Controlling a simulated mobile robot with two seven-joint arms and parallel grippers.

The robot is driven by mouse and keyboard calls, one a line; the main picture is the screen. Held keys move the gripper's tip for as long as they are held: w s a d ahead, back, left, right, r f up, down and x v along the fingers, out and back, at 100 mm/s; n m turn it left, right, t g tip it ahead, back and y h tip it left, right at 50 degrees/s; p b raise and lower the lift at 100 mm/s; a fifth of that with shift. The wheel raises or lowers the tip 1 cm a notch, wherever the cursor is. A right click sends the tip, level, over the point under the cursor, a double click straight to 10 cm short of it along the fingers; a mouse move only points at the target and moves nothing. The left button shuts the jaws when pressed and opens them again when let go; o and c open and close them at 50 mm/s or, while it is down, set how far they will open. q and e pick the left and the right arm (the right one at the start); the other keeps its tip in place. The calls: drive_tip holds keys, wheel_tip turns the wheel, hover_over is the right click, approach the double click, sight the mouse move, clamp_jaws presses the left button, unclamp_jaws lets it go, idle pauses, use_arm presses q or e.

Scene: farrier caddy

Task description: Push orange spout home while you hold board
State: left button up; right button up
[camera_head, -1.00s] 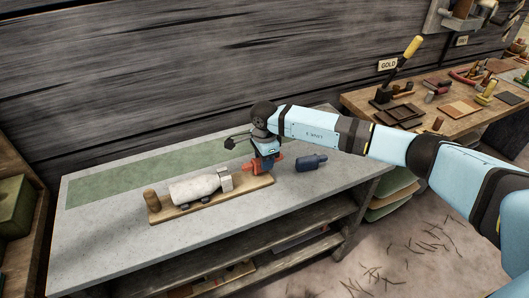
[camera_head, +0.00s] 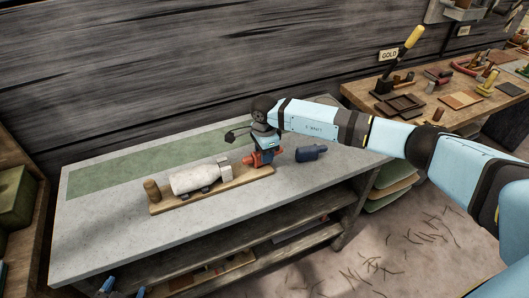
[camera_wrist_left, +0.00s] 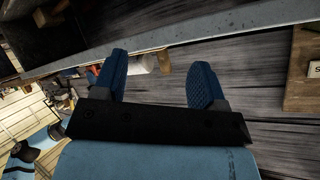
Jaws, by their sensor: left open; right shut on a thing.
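The wooden board (camera_head: 163,208) lies on the grey bench, with a white bottle (camera_head: 190,181) lying on it. The bottle has a pale block (camera_head: 225,168) at its right end and a brown upright peg (camera_head: 151,190) at its left. The orange spout (camera_head: 248,160) is beside the block's right side; whether they touch is too small to tell. My right gripper (camera_head: 263,157) is shut on the spout, hiding part of it. My left gripper (camera_head: 122,290) is open and empty at the bottom edge, in front of the bench and away from the board. Its spread blue fingers show in the left wrist view (camera_wrist_left: 157,80).
A dark blue bottle (camera_head: 311,153) lies right of my right gripper. A green strip (camera_head: 135,165) runs along the back of the bench. The front left of the bench top is clear. Shelves are underneath. A tool-covered bench (camera_head: 440,115) stands at right.

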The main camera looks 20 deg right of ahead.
use_arm(q)
drive_tip(key=w+d+r+m, duration=0.2)
drive_tip(key=w+r+m, duration=0.7)
drive_tip(key=w+r, duration=0.2)
wheel_tip(320, 180, up, 5)
drive_tip(key=m+g+y, duration=0.3)
drive_tip(key=m+g, duration=0.3)
drive_tip(key=g, duration=0.5)
hover_over(149, 182)
drive_tip(key=shift+s+d, duration=0.2)
drive_tip(key=shift+d, duration=0.05)
drive_tip(key=shift+w+a+r+m+g+y, duration=0.2)
drive_tip(key=shift+r+m+g+y, duration=0.1)
drive_tip(key=shift+r+g+y, duration=0.15)
drive_tip(key=shift+f, duration=5.9)
clamp_jaws()
